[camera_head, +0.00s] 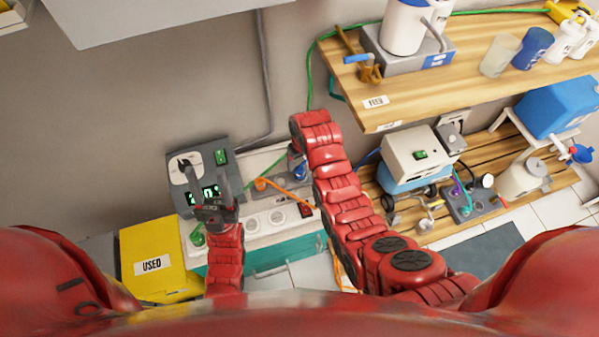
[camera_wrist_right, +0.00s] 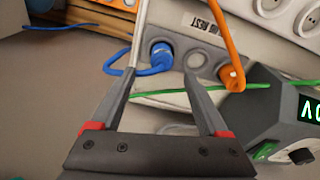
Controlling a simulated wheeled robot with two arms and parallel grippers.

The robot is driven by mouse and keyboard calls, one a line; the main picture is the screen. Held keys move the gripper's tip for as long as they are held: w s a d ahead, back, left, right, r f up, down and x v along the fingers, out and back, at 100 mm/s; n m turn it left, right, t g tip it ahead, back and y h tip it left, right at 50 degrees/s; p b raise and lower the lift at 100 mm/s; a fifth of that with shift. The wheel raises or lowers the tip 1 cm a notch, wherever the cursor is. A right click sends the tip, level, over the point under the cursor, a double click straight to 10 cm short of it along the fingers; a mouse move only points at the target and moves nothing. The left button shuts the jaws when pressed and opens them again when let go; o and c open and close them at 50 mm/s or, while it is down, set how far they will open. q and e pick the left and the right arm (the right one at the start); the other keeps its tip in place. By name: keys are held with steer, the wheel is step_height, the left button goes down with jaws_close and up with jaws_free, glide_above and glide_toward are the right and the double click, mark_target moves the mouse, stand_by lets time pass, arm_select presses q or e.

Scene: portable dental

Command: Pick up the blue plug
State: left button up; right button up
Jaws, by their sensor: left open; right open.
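In the head view a small blue part of the plug (camera_head: 299,168) shows beside my right arm, which hides most of that spot. My left gripper (camera_head: 205,179) is open and empty in front of the grey box with a green display.
An orange plug (camera_wrist_right: 232,76) sits right of the blue one, past an empty round socket (camera_wrist_right: 196,59). A green cable crosses below. The grey display box (camera_head: 225,160) and yellow USED bin (camera_head: 150,262) stand left. Wooden shelves (camera_head: 420,90) with equipment are on the right.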

mark_target(300, 169)
steer(key=shift+w+f, duration=0.1)
steer(key=shift+f, duration=0.6)
steer(key=shift+a+f, duration=0.15)
steer(key=shift+f, duration=1.2)
steer(key=shift+a+f, duration=0.1)
steer(key=shift+f, duration=1.2)
jaws_close()
